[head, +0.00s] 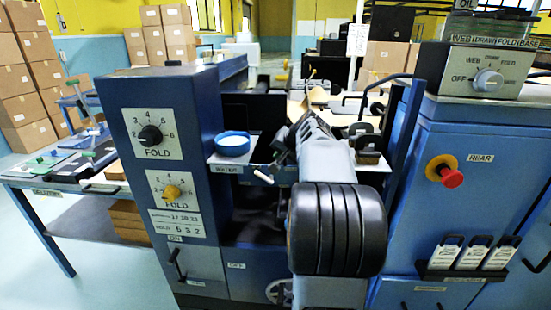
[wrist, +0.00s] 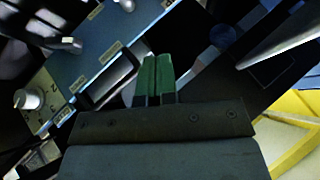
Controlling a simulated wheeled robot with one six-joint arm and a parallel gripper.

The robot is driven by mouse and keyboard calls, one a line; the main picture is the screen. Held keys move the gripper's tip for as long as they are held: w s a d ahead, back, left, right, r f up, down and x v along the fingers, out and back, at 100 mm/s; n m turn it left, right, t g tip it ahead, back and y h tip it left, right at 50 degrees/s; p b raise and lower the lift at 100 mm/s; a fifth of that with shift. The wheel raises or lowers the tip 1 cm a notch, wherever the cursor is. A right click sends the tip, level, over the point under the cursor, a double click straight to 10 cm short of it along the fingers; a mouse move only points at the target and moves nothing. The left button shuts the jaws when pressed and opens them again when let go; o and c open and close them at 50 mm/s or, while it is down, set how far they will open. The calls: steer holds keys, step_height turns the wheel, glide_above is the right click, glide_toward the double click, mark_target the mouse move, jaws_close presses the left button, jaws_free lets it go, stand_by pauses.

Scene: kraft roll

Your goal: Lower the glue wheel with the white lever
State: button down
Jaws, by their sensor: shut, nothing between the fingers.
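A short white lever (head: 263,176) sticks out from the machine front, just right of the blue control column and below the shelf with the blue-rimmed pot (head: 232,143). The glue wheel cannot be made out; my arm covers much of the dark bay. My gripper is shut and empty. Its green fingertips (wrist: 155,75) lie together in the wrist view, in front of the blue machine panel. In the head view the fingers are hidden by my arm. I cannot tell whether they touch the lever.
The blue column (head: 205,200) with two FOLD dials stands left of the bay. A blue cabinet (head: 400,230) with a red stop button (head: 452,178) stands right. A dark bar handle (wrist: 108,82) is close left of my fingers in the wrist view.

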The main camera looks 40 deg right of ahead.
glide_above(264, 177)
steer(key=s+d, duration=0.2)
steer(key=d, duration=0.1)
steer(key=f, duration=0.4)
steer(key=shift+w+a+f+b, duration=0.1)
steer(key=shift+a+f+b, duration=0.2)
steer(key=shift+f, duration=0.1)
steer(key=shift+w+a+f, duration=0.2)
steer(key=shift+w+f, duration=0.05)
steer(key=shift+f, duration=0.25)
steer(key=shift+w+a+f, duration=0.2)
steer(key=shift+f, duration=0.25)
steer(key=shift+w+a+f+b, duration=0.25)
steer(key=shift+a+f+b, duration=0.2)
steer(key=shift+a+f, duration=0.3)
steer(key=shift+d, duration=0.1)
steer(key=shift+w+p, duration=0.1)
steer(key=shift+p, duration=0.3)
steer(key=shift+g, duration=0.3)
